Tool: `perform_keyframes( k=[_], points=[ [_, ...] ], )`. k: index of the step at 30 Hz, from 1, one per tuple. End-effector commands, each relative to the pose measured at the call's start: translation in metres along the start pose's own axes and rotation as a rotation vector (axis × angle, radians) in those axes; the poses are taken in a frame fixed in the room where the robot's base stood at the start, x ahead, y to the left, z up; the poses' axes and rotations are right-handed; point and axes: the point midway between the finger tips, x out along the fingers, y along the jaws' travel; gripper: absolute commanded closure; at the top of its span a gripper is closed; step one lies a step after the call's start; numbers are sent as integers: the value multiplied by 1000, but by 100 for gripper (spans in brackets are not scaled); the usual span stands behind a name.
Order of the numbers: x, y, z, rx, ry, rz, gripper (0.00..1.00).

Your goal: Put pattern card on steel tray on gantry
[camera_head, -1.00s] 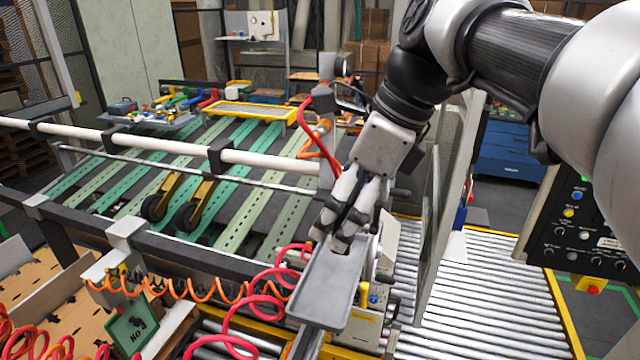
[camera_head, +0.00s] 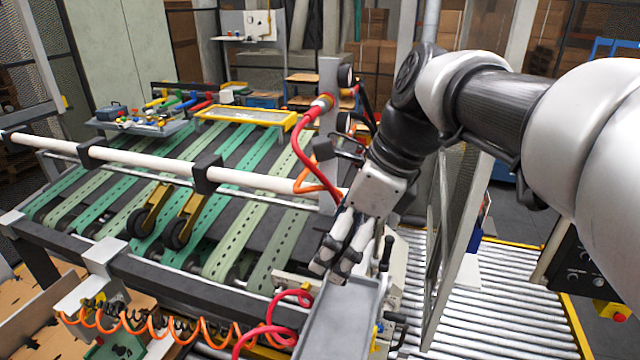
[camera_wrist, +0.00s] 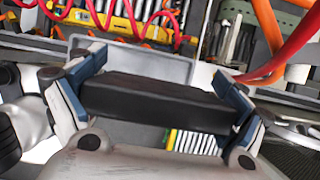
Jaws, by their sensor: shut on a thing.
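My gripper (camera_head: 333,268) points down at the far end of the grey steel tray (camera_head: 342,325) in the head view. The tray is long and shallow with a raised rim, and its near end is cut off by the picture's edge. In the wrist view my gripper (camera_wrist: 160,105) is shut on a dark, slab-like piece (camera_wrist: 155,98), which seems to be the pattern card. It spans between both blue-grey finger pads. The tray's pale rim (camera_wrist: 135,50) shows behind it. Whether the piece touches the tray cannot be told.
Red hoses (camera_head: 270,335) and an orange coiled cable (camera_head: 190,325) lie left of the tray. The gantry post (camera_head: 328,140) and white rail (camera_head: 140,163) stand behind and left. A roller conveyor (camera_head: 490,300) lies right, with a clear panel (camera_head: 447,240) between.

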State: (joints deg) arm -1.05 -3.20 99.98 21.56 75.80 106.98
Motion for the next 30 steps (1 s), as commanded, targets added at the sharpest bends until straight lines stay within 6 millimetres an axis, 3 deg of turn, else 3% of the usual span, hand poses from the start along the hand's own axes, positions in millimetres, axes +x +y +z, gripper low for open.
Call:
perform_keyframes(
  k=[3, 9, 24, 30],
  points=[
    [33, 1, -14, 3, 1, 4, 36],
    [74, 0, -30, 2, 1, 3, 36],
    [126, 0, -52, 2, -1, 0, 36],
    [127, 0, -52, 0, -1, -1, 36]
  ],
)
